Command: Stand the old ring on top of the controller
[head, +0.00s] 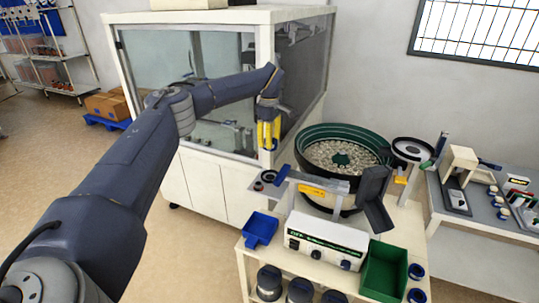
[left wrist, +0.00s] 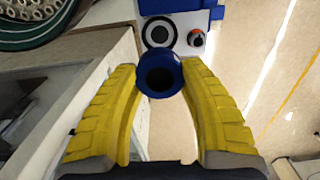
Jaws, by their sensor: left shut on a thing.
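I cannot make the ring out clearly in the head view. The controller (head: 326,240) is a white box with dark knobs on the front of the feeder table, below and to the right of the gripper. I see no ring on its top. My right gripper is not in view.
The bowl feeder (head: 342,150) with many small parts stands behind the controller. A plate with a black round seat (head: 268,176) and red knob lies below the gripper. A blue bin (head: 260,230) and green bin (head: 384,272) flank the controller. A glazed cabinet (head: 200,100) stands behind.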

